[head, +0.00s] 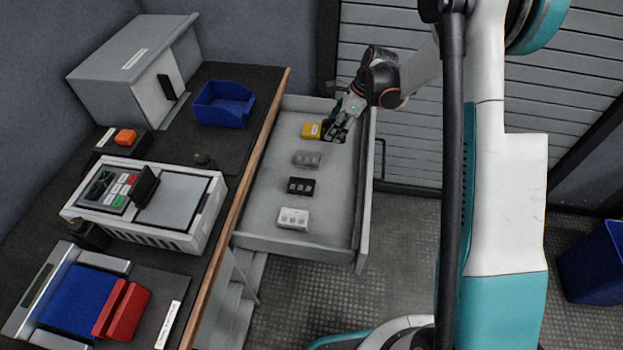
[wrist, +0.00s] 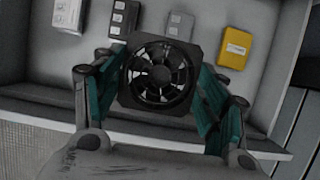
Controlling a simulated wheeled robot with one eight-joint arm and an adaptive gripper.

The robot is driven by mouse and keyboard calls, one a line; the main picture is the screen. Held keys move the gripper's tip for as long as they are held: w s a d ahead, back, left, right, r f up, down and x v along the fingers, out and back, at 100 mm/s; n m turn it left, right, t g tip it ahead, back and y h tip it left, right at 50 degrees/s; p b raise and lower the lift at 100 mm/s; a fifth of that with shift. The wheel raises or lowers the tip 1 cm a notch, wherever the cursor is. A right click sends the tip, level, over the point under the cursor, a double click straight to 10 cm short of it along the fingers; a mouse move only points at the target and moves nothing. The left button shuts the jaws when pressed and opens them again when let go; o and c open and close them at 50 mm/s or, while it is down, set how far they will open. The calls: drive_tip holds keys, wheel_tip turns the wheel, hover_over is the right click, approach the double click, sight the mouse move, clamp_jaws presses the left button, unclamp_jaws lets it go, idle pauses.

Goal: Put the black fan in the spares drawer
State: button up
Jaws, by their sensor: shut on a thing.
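The black fan (wrist: 160,75) is square with a round bladed rotor, and it sits between the fingers of my gripper (wrist: 162,88) in the wrist view. My gripper (head: 338,130) is shut on it. In the head view the gripper is over the far right part of the open spares drawer (head: 262,190), and the fan is mostly hidden by the fingers. In the wrist view the drawer front wall (wrist: 45,103) runs below the fan. I cannot tell the exact height of the fan above the drawer floor.
The drawer holds a yellow block (head: 311,130), a grey block (head: 307,159), a black block (head: 300,186) and a white block (head: 293,218) in a row. A blue bin (head: 223,104) and a grey device (head: 150,205) stand on the bench. Bare drawer floor shows beside the row.

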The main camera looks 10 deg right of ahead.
sight(330, 174)
drive_tip(key=f+b, duration=0.2)
drive_tip(key=f, duration=0.4)
drive_tip(key=f+b, duration=0.2)
drive_tip(key=f, duration=0.5)
drive_tip(key=f+b, duration=0.3)
drive_tip(key=f, duration=0.4)
drive_tip(key=shift+s+d+f, duration=0.15)
drive_tip(key=shift+d+f, duration=0.05)
drive_tip(key=shift+d, duration=0.05)
drive_tip(key=shift+f, duration=0.15)
drive_tip(key=o, duration=1.1)
